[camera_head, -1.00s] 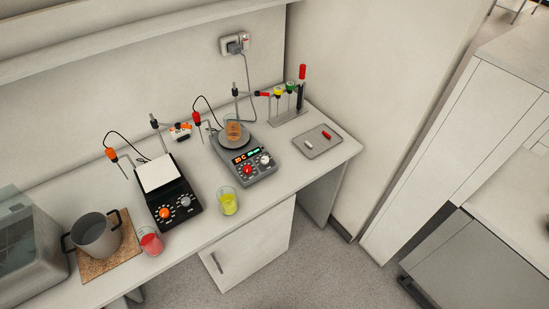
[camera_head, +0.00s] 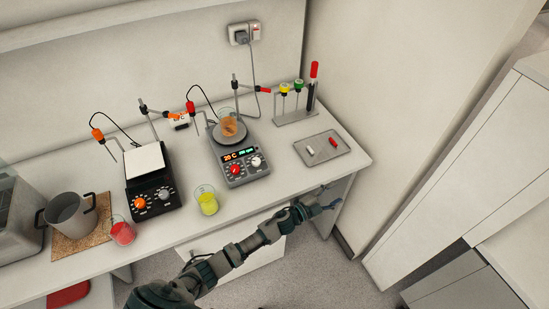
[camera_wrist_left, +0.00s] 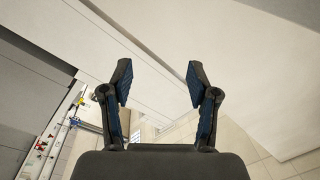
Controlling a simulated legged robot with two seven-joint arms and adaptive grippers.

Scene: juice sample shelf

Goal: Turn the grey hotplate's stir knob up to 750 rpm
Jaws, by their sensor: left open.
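The grey hotplate (camera_head: 247,177) stands on the bench with a beaker of orange liquid (camera_head: 228,124) on its round plate. Its front has a red knob (camera_head: 235,170) on the left, a white knob (camera_head: 256,161) on the right, and a lit display (camera_head: 240,154) with red "20 C" and green digits too small to read. I cannot tell by label which knob is stir. My left gripper (camera_head: 328,200) is by the bench's front right edge, right of the hotplate and apart from it. In the left wrist view the gripper (camera_wrist_left: 158,75) is open and empty. My right gripper is not seen.
A black hotplate (camera_head: 153,193) with a white top stands to the left. A yellow beaker (camera_head: 207,201) stands close at the grey hotplate's front left. Probe stands and cables rise behind the hotplates.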

